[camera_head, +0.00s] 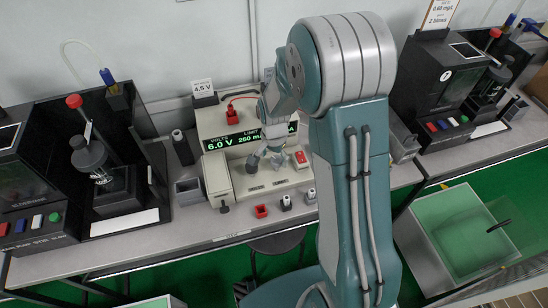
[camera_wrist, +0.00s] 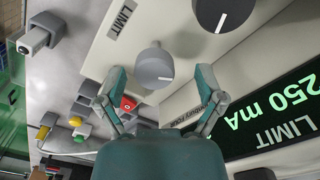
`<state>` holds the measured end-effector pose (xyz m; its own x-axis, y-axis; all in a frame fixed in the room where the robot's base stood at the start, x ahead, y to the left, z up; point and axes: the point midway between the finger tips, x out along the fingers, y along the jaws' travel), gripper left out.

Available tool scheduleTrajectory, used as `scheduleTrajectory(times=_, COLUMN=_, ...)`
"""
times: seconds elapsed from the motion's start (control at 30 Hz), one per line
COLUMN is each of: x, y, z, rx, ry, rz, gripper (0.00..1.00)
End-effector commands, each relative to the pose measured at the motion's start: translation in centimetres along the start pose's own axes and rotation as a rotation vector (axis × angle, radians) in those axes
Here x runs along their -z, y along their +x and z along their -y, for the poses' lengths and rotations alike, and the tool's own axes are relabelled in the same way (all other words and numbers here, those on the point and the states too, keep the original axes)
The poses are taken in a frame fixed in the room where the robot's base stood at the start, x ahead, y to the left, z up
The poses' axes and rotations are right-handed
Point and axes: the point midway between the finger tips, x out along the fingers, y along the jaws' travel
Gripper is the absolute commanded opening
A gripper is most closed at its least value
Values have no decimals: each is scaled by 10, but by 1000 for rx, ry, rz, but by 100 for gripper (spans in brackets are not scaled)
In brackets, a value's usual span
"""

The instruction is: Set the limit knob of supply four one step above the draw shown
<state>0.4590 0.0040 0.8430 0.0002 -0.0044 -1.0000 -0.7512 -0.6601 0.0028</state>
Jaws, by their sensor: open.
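In the head view my gripper (camera_head: 263,160) is over the supply's front panel. A draw reading is not readable.
A dark knob (camera_wrist: 222,13) with a white line is near the grey knob. A red switch (camera_wrist: 128,103) lies by the left finger. A 4.5 V card (camera_head: 203,88) stands behind the supply. Black testers (camera_head: 108,150) stand at left and right (camera_head: 440,85).

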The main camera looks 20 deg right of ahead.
Motion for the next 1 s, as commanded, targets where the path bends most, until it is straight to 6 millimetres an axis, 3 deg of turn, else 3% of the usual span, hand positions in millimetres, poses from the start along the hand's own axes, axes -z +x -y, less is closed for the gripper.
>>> scheduleTrajectory(times=0.3, x=0, y=4, z=0, rx=0, ry=1, rz=0, gripper=87)
scheduleTrajectory(times=0.37, x=0, y=4, z=0, rx=0, ry=1, rz=0, gripper=65)
scheduleTrajectory(times=0.5, x=0, y=4, z=0, rx=0, ry=1, rz=0, gripper=5)
scheduleTrajectory(times=1.0, x=-1, y=5, z=0, rx=-3, ry=-76, rz=4, gripper=6)
